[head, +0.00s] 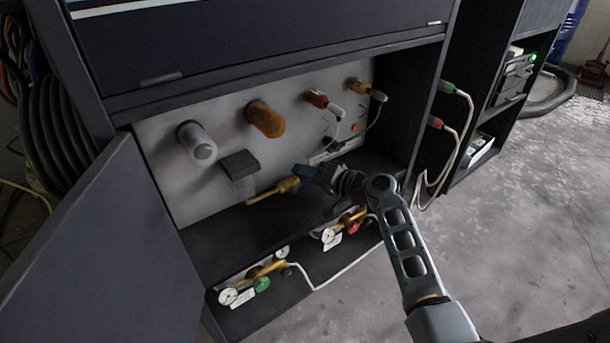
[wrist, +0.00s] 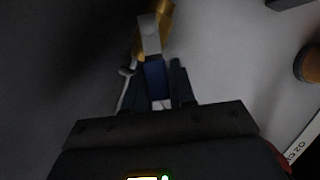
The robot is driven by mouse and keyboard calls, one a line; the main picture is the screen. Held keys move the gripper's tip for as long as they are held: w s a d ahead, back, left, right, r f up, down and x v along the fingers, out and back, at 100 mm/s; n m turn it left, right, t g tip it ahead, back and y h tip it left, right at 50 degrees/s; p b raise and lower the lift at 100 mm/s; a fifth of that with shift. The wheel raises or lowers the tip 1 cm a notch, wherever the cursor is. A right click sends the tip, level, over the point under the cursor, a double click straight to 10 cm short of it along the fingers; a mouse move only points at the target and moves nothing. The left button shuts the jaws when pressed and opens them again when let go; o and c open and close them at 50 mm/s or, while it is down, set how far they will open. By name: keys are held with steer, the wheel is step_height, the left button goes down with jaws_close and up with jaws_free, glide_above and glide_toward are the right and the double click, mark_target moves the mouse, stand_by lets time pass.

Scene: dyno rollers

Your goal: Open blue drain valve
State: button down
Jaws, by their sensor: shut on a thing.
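The blue valve handle (wrist: 155,78) sits between the two dark fingers of my gripper (wrist: 157,88) in the wrist view, and the gripper is shut on it. The valve's brass body (wrist: 141,45) and a pale metal piece (wrist: 150,30) show just beyond the handle. In the head view, the brass valve body (head: 275,190) sticks out low on the grey back panel of the open cabinet. My gripper (head: 306,178) meets it from the right. The gripper and wrist hide much of the handle in the head view, and its exact angle is hard to tell.
A grey cylinder (head: 197,142), an orange cylinder (head: 265,119) and a dark block (head: 240,164) project from the panel above and left. Gauges (head: 228,296) with brass fittings sit on the lower ledge. The open cabinet door (head: 110,240) stands at left.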

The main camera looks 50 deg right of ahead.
steer(key=shift+f, duration=0.1)
steer(key=c, duration=1)
jaws_free()
steer(key=shift+s+d+r+p, duration=0.1)
steer(key=shift+s+r+p, duration=0.2)
steer(key=shift+s, duration=1)
steer(key=shift+s+d+r+p, duration=0.1)
steer(key=shift+s+r+p, duration=0.25)
steer(key=shift+s, duration=0.9)
steer(key=shift+s+r+p, duration=0.15)
steer(key=shift+s+p, duration=0.25)
steer(key=shift+s, duration=0.9)
